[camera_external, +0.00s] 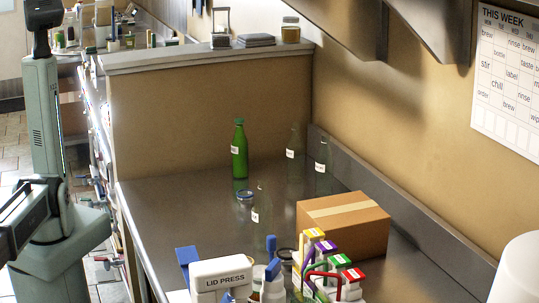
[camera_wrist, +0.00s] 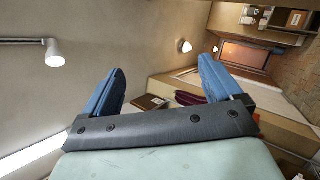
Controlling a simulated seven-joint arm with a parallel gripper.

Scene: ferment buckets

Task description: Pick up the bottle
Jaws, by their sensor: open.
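A green bottle (camera_external: 239,153) with a white label stands upright on the steel counter (camera_external: 185,205), near the back wall. Two clear bottles, one (camera_external: 293,148) and another (camera_external: 322,165), stand to its right by the wall. A third clear bottle (camera_external: 262,212) stands closer to the camera. My gripper (camera_wrist: 160,78) shows in the wrist view with its two blue fingers wide apart and nothing between them. The wrist view shows the room and no bottle. In the external view my arm is at the left edge, off the counter and well apart from the bottles.
A cardboard box (camera_external: 342,228) sits at the right of the counter. A white lid press (camera_external: 222,280) and several colour-topped cartons (camera_external: 325,270) crowd the front. The counter's left part is clear. A metal shelf bracket (camera_external: 430,30) hangs above.

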